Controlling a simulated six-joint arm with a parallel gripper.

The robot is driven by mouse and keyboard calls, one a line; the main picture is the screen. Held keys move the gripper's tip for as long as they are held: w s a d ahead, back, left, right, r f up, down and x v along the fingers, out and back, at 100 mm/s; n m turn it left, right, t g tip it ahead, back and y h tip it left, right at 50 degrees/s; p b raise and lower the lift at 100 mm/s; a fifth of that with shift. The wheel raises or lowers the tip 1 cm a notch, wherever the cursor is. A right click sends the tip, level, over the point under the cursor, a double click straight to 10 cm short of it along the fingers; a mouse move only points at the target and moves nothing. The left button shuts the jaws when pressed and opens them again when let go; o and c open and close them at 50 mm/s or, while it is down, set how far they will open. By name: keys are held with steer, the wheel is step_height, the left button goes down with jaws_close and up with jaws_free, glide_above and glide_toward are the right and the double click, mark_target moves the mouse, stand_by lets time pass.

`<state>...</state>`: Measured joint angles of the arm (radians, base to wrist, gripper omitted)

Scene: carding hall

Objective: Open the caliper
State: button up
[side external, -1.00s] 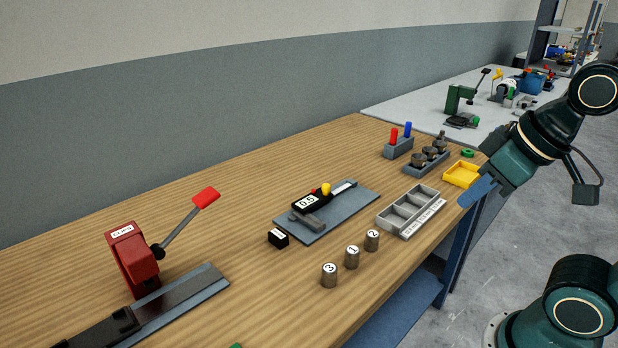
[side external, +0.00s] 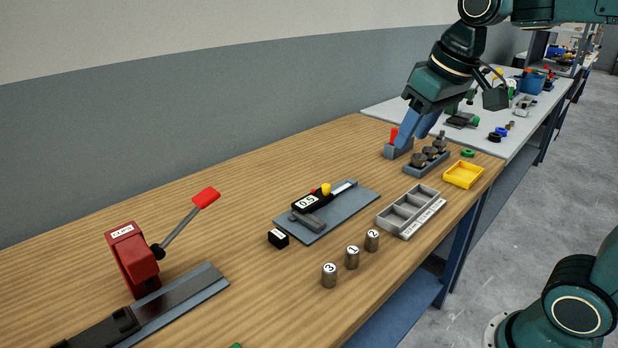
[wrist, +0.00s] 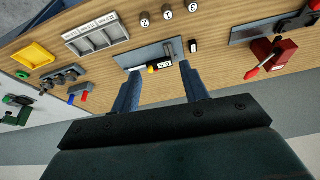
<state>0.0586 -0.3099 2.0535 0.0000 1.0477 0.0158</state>
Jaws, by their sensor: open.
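The caliper (side external: 313,201) is a dark tool with a "0.5" display, a yellow knob and a red part. It lies on a grey plate (side external: 357,204) in the middle of the wooden bench, with its light beam running to the upper right. My gripper (side external: 414,136) is in the air above the bench, up and to the right of the caliper and apart from it. In the wrist view the two blue fingers (wrist: 158,87) are spread with nothing between them, and the caliper (wrist: 160,66) shows beyond their tips.
A red lever press (side external: 132,255) stands at the left. Several numbered cylinders (side external: 352,257), a black block (side external: 278,238) and a grey sorting tray (side external: 382,222) lie near the plate. A yellow tray (side external: 463,174), a holder with dark knobs (side external: 410,169) and a red-handled stand (side external: 390,153) are farther right.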

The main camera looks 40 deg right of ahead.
steer(key=w+d+g, duration=0.1)
steer(key=w+d, duration=0.1)
steer(key=w, duration=0.8)
steer(key=m+g, duration=0.2)
steer(key=g, duration=0.1)
glide_above(326, 184)
step_height(326, 184, down, 13)
steer(key=shift+s+a+r, duration=0.1)
steer(key=shift+r, duration=0.05)
step_height(326, 184, down, 14)
steer(key=shift+r, duration=0.1)
